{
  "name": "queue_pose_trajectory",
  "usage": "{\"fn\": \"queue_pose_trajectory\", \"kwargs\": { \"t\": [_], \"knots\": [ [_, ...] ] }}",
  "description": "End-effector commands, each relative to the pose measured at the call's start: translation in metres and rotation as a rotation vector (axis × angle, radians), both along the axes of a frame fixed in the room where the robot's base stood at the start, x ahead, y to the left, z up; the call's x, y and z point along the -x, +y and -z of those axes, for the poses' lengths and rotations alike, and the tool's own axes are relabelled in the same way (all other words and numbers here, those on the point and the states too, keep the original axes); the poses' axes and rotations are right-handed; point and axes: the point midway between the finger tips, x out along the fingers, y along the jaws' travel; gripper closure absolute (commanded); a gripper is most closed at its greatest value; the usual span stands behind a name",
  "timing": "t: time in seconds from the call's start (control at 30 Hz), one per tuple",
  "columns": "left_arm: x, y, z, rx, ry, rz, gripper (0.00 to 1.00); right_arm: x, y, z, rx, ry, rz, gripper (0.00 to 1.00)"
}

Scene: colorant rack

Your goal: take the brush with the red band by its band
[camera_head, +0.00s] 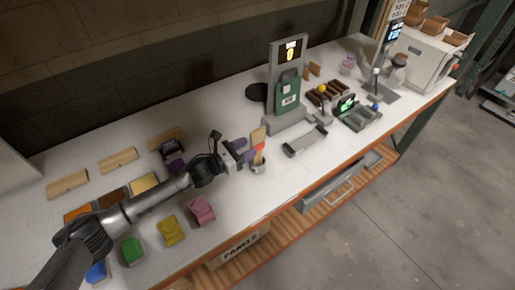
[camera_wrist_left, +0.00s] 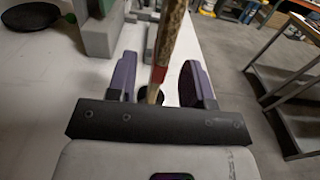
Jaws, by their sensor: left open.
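The brush (camera_head: 258,135) with the red band (camera_head: 260,147) stands upright, slightly tilted, in a small cup (camera_head: 258,168) near the table's middle. My left gripper (camera_head: 248,150) is open at the brush, its purple fingers pointing toward it. In the left wrist view the brush (camera_wrist_left: 173,30) passes through the gap between the two open fingers (camera_wrist_left: 160,78), with the red band (camera_wrist_left: 159,74) about level with them. I cannot tell whether either finger touches it. The dark cup shows partly below, behind the gripper body. My right gripper is not in view.
A green device on a stand (camera_head: 287,95) and a grey tray (camera_head: 305,140) stand right of the brush. The table's front edge is close to the cup.

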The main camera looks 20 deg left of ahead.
Motion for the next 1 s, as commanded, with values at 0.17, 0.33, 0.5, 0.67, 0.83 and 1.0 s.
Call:
{"fn": "queue_pose_trajectory", "kwargs": {
  "t": [0.17,0.33,0.5,0.67,0.83,1.0],
  "knots": [
    [-0.020,-0.016,-0.003,0.001,0.000,0.001,0.53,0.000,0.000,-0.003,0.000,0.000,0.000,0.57],
    [-0.033,-0.025,-0.001,0.001,0.000,0.000,0.53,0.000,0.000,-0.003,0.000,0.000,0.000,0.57],
    [-0.037,-0.028,-0.001,0.000,0.000,0.000,0.53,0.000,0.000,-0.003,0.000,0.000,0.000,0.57],
    [-0.036,-0.028,-0.001,0.000,0.000,0.001,0.53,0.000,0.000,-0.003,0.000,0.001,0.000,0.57],
    [-0.036,-0.028,-0.001,0.000,0.000,0.001,0.69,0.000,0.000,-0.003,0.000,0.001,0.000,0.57],
    [-0.036,-0.028,-0.001,0.000,0.000,0.000,0.85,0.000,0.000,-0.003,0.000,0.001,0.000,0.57]
  ]
}}
